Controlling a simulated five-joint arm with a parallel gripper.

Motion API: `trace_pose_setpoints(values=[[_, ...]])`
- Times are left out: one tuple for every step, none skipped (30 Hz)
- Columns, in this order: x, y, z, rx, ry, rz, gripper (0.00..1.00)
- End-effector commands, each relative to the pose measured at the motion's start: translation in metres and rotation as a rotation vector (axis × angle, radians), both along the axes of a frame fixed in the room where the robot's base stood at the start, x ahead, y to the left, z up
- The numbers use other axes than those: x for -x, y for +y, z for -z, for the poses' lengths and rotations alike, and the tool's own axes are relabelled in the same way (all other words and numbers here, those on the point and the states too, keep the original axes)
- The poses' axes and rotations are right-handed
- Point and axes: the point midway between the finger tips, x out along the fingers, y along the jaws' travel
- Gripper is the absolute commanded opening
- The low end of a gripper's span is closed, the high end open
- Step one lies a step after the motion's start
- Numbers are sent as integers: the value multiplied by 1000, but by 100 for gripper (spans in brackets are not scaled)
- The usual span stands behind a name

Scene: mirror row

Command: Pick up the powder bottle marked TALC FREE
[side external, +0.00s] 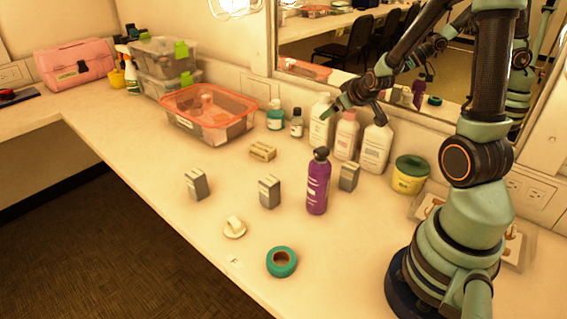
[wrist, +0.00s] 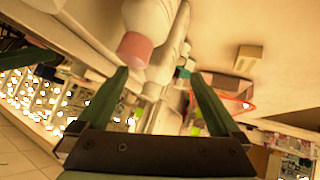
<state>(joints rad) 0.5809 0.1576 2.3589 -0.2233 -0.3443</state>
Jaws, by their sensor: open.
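Three pale bottles stand in a row by the mirror: a left white one (side external: 319,130), a middle one with a pink top (side external: 346,138) and a right white one (side external: 375,150). I cannot read TALC FREE on any of them. My gripper (side external: 358,110) is open and points down just above the middle and right bottles. In the wrist view my gripper's fingers (wrist: 158,75) are apart, and the pink cap (wrist: 135,47) of the middle bottle shows near the left finger. Nothing is visibly held.
A purple bottle (side external: 317,185) and grey boxes (side external: 269,191) stand in front of the row. A yellow tub with a green lid (side external: 408,178) is to the right. The mirror (side external: 425,70) is close behind. Green tape (side external: 281,262) lies near the front edge.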

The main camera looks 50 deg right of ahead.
Motion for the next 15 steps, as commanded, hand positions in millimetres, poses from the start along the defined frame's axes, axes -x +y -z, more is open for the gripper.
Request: trace_pose_setpoints(values=[[-4,-2,5,-2,3,0,100],[-6,-3,8,-3,4,0,100],[-9,-5,10,-2,3,-1,100],[-10,-6,12,-2,3,-1,100],[-12,-7,13,-1,2,0,100],[-14,-9,15,-1,1,0,100],[-15,-9,16,-1,1,0,100],[-16,-10,17,-1,1,0,100],[-17,-10,18,-1,1,0,100],[-17,-11,19,-1,1,0,100],[-18,-11,19,-1,1,0,100],[-19,-11,20,-1,1,0,100],[-20,-12,20,-1,0,-1,100],[-21,-13,22,-1,0,-1,100],[-23,-14,24,-2,2,-1,100]])
